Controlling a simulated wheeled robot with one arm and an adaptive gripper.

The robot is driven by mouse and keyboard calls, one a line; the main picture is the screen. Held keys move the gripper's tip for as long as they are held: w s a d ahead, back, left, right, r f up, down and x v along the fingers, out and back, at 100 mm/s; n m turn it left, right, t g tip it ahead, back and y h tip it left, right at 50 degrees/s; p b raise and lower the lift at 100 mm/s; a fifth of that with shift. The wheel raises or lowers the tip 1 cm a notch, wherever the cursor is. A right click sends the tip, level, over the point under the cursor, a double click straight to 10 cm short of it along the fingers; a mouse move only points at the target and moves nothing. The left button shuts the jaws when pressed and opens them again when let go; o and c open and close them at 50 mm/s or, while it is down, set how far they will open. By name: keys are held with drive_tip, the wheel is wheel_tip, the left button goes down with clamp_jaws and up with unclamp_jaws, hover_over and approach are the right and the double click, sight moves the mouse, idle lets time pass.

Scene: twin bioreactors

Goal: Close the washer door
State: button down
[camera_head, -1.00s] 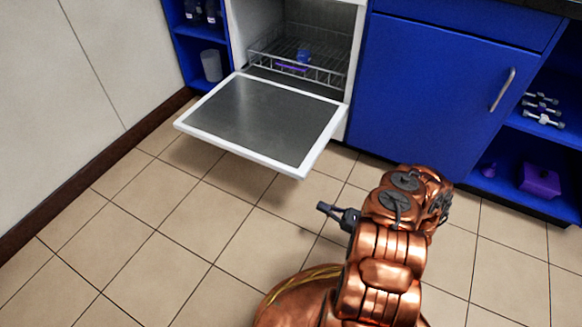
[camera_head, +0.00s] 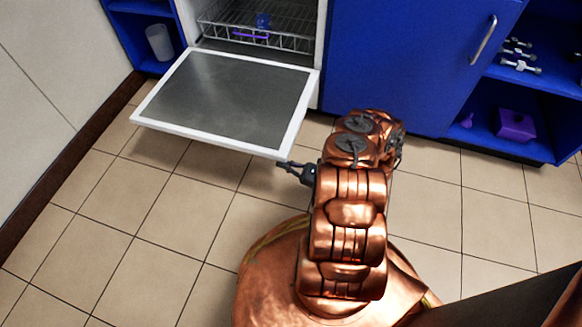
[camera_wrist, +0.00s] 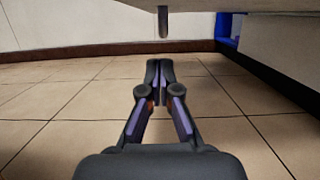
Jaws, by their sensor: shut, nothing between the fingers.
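The washer door (camera_head: 228,98) is folded down and lies about level, with a grey panel inside a white frame. It joins the washer's open front, where a wire rack (camera_head: 255,32) holds a small blue item. My gripper (camera_head: 279,164) is by the door's near right corner; its tips look close to the edge, but contact cannot be told. A dark rounded rod (camera_wrist: 163,22) hangs ahead of the fingertips.
A blue cabinet (camera_head: 405,65) with a handle stands right of the washer. Open blue shelves stand on both sides; the right one holds a purple box (camera_head: 515,125). A pale wall (camera_head: 45,85) runs along the left. The tiled floor (camera_head: 120,235) is clear.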

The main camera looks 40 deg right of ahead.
drive_tip(key=w+a+r+b, duration=0.2)
drive_tip(key=w+r, duration=0.1)
drive_tip(key=r, duration=0.2)
drive_tip(key=shift+w+a+b, duration=0.15)
drive_tip(key=shift+a+b, duration=0.1)
drive_tip(key=shift+b, duration=0.15)
drive_tip(key=shift+r, duration=0.1)
idle(0.4)
